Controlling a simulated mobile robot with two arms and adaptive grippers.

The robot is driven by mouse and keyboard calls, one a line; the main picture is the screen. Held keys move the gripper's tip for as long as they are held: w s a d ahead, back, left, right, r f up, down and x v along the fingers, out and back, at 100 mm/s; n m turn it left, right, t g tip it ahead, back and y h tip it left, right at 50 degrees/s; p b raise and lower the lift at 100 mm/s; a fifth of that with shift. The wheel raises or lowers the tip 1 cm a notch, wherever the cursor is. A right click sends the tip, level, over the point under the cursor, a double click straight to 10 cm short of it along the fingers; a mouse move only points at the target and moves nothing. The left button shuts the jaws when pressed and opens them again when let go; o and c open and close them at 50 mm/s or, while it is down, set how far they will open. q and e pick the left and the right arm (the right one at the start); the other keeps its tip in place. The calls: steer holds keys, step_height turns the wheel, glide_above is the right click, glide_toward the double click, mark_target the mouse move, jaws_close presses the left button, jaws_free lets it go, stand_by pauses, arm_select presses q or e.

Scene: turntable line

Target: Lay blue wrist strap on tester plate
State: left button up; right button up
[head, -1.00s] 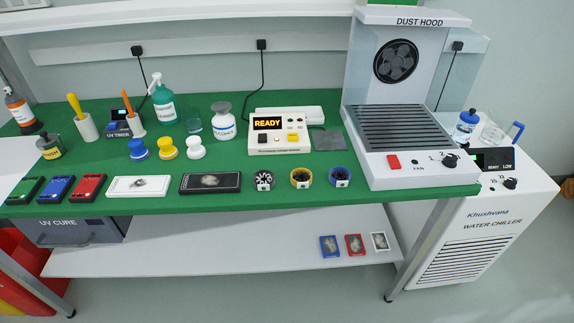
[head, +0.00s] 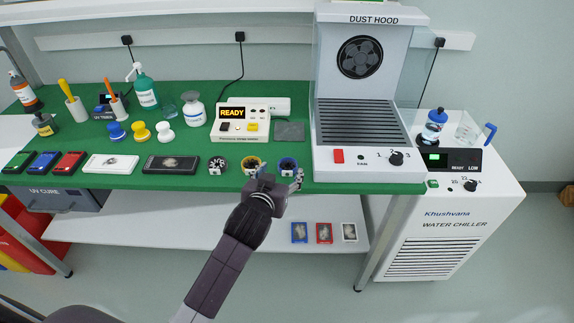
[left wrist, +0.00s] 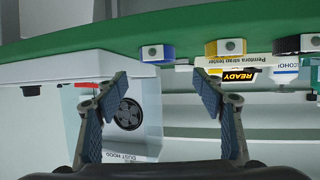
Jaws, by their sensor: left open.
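The blue wrist strap (head: 288,163) is a small coiled ring with a pale clasp at the front edge of the green bench, right of the yellow strap (head: 252,163). The blue strap also shows in the left wrist view (left wrist: 157,53). The grey tester plate (head: 290,130) lies bare beside the strap tester (head: 240,125), whose display reads READY. My left gripper (head: 282,177) is open and empty just in front of the bench edge, close to the blue strap and overlapping it in the picture. Its open fingers also show in the left wrist view (left wrist: 165,95), with nothing between them.
A black-and-white strap (head: 217,165) sits left of the yellow one. The dust hood (head: 368,162) stands close on the right. A white phone tray (head: 110,164) and a dark one (head: 171,164) lie to the left. Bench surface between straps and tester is clear.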

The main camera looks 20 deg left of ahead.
mark_target(288, 164)
arm_select(q)
steer(key=shift+w+f, duration=0.2)
steer(key=shift+w, duration=0.35)
steer(key=shift+w+f, duration=0.3)
steer(key=shift+w, duration=0.3)
steer(key=shift+f+p+x, duration=0.15)
steer(key=shift+p+x, duration=0.05)
steer(key=shift+x, duration=0.95)
steer(key=shift+f+p+x, duration=0.15)
steer(key=shift+p+x, duration=0.05)
steer(key=shift+x, duration=0.95)
steer(key=shift+d, duration=0.1)
arm_select(e)
steer(key=shift+w+d+r, duration=0.2)
steer(key=shift+d+r, duration=0.25)
steer(key=shift+d, duration=0.35)
arm_select(q)
steer(key=shift+s, duration=0.1)
steer(key=shift+c, duration=0.4)
arm_select(e)
steer(key=shift+a, duration=0.25)
arm_select(q)
steer(key=c, duration=1.2)
steer(key=shift+c, duration=0.2)
arm_select(e)
steer(key=shift+a, duration=0.1)
arm_select(q)
steer(key=shift+r, duration=0.15)
